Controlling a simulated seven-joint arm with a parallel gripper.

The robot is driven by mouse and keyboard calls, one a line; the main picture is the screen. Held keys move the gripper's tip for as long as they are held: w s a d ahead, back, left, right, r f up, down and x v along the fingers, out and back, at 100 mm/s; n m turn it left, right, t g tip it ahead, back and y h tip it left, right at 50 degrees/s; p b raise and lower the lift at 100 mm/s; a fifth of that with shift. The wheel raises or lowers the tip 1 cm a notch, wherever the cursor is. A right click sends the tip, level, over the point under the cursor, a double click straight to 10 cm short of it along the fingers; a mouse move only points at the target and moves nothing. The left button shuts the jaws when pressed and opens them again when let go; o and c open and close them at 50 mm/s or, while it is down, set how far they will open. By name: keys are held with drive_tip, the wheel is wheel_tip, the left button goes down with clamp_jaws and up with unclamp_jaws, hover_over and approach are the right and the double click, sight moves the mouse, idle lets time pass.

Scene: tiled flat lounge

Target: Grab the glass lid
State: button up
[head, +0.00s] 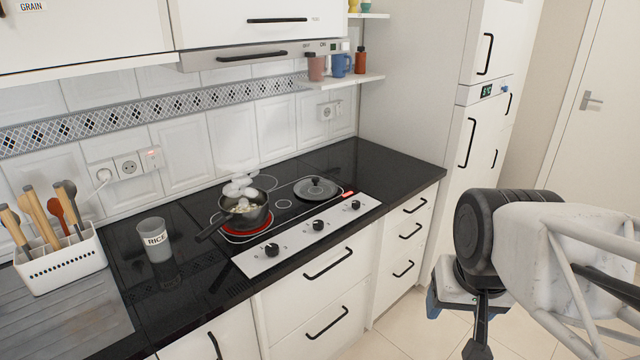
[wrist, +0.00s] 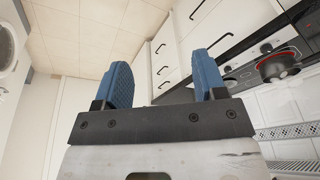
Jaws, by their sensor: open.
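A dark round lid with a small knob, which I take to be the glass lid (head: 316,188), lies flat at the right rear of the cooktop. A pot (head: 246,216) with white contents and steam sits to its left on a red-glowing burner. My gripper (wrist: 166,85) shows in the wrist view with its two blue fingers spread apart and nothing between them. In the head view my arm is at the right, in front of the drawers and well away from the lid. The fingertips are mostly hidden in the head view.
The cooktop's white knob panel (head: 305,235) runs along the front. A cup marked RICE (head: 155,240) and a white utensil holder (head: 62,262) stand on the left. A shelf (head: 345,81) with mugs and the range hood (head: 260,57) overhang the rear. The black counter (head: 400,168) right of the lid is clear.

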drive_tip(key=w+a+m+t+y, duration=0.15)
drive_tip(key=w+a+m, duration=0.35)
drive_tip(key=w, duration=0.9)
drive_tip(key=w+a+m+t, duration=0.25)
drive_tip(key=w+m, duration=0.35)
drive_tip(key=w, duration=0.8)
drive_tip(key=w+a+m+t+y, duration=0.15)
drive_tip(key=w+a+m, duration=0.35)
drive_tip(key=w, duration=1)
drive_tip(key=w+a+f+m+t, duration=0.1)
drive_tip(key=w+a+f+m, duration=0.15)
drive_tip(key=w, duration=0.35)
drive_tip(key=w+a+f+m+t+h, duration=0.1)
drive_tip(key=w+a+f+m, duration=0.15)
drive_tip(key=w+m, duration=0.2)
drive_tip(key=w+a+f+m+t, duration=0.1)
drive_tip(key=w+f+m, duration=0.15)
drive_tip(key=w, duration=0.45)
drive_tip(key=m+t+h, duration=0.2)
drive_tip(key=m, duration=0.7)
approach(316, 179)
drive_tip(key=x, duration=0.2)
drive_tip(key=shift+w+d, duration=0.2)
drive_tip(key=shift+w, duration=0.2)
drive_tip(key=shift+w+a+f, duration=0.15)
drive_tip(key=shift+w+f, duration=0.05)
drive_tip(key=shift+w, duration=0.1)
drive_tip(key=shift+w+f, duration=0.15)
drive_tip(key=shift+x, duration=1)
